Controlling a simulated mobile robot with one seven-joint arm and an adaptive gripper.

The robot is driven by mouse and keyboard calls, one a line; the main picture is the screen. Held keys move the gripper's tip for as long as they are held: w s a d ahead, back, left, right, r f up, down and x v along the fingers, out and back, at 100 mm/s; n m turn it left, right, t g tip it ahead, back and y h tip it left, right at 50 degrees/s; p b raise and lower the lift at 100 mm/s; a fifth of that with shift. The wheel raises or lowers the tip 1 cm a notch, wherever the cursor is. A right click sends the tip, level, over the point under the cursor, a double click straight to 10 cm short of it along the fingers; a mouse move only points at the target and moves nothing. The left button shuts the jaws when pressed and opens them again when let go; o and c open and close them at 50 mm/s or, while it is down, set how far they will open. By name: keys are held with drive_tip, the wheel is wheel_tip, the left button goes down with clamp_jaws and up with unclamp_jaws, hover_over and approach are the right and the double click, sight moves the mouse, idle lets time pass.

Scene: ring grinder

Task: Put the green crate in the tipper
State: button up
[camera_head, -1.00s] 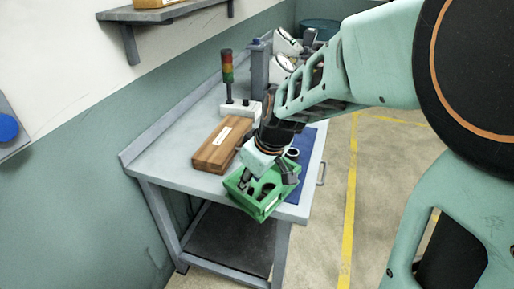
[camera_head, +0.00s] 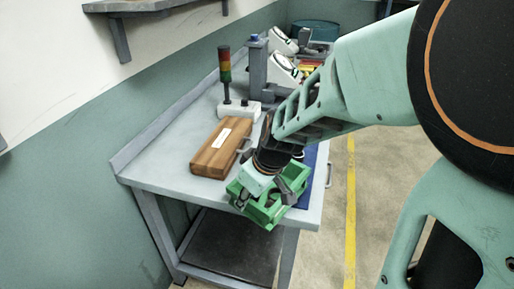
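The green crate (camera_head: 263,214) is at the near edge of the grey workbench (camera_head: 160,157), partly hidden under my gripper. My gripper (camera_head: 268,203) points down over the crate, with its fingers at or inside it. One finger shows at the crate's right side and part of the other near its left. I cannot tell whether the fingers grip a wall of the crate. The crate looks turned and slightly tilted, and I cannot tell whether it rests on the bench. I cannot make out the tipper for certain.
A wooden box (camera_head: 221,148) with a white label lies left of my gripper. Behind it stand a signal light (camera_head: 225,72) on a white base (camera_head: 238,111) and a grey post (camera_head: 257,68). A blue mat (camera_head: 308,180) lies at the bench's right. Floor is clear to the right.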

drive_tip(key=shift+f+b, duration=0.3)
drive_tip(key=shift+b, duration=0.1)
idle(0.6)
clamp_jaws()
idle(0.4)
drive_tip(key=shift+r, duration=0.1)
